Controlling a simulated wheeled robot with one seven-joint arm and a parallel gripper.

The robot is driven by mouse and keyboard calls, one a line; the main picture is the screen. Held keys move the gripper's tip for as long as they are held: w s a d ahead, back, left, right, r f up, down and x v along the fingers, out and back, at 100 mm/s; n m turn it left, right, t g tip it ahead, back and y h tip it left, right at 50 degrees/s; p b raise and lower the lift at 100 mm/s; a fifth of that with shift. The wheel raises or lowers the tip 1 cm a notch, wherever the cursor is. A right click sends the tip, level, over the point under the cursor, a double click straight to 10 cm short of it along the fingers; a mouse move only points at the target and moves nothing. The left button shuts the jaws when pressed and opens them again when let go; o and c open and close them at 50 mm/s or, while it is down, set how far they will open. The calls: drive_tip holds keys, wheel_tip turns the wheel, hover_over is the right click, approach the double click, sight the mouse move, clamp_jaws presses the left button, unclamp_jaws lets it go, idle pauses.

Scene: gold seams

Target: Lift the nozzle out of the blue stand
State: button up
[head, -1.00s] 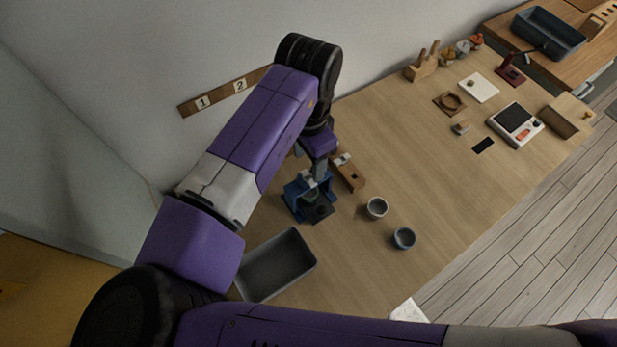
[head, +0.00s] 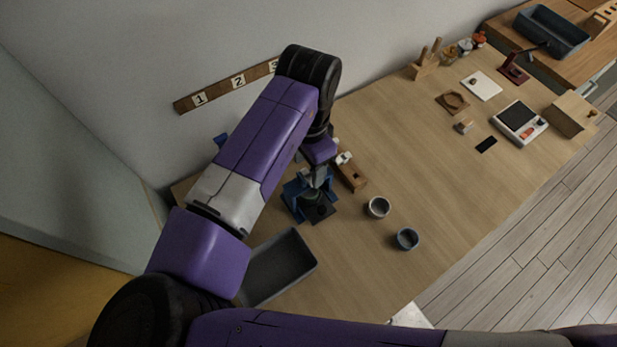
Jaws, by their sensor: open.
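The blue stand (head: 292,193) is on the wooden table near the wall, with a dark base plate (head: 320,212) at its front. My gripper (head: 314,183) points down over the stand from above. It is open, with its fingertips close to the stand's top. A small dark, greenish part in the stand, just under the fingers, may be the nozzle (head: 311,197). It is mostly hidden by my gripper and too small to make out clearly. I cannot tell whether the fingers are around it or above it.
A wooden block with a white part (head: 351,172) stands close right of the stand. A pale cup (head: 379,207) and a blue-grey cup (head: 407,239) are further right. A dark grey tray (head: 281,268) lies in front. The middle of the table (head: 420,165) is clear.

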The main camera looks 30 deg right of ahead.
sight(309, 178)
drive_tip(key=shift+f+b, duration=1.6)
drive_tip(key=shift+f, duration=1)
drive_tip(key=shift+c, duration=0.2)
drive_tip(key=c, duration=0.7)
drive_tip(key=shift+r+p, duration=3.55)
drive_tip(key=shift+r, duration=0.7)
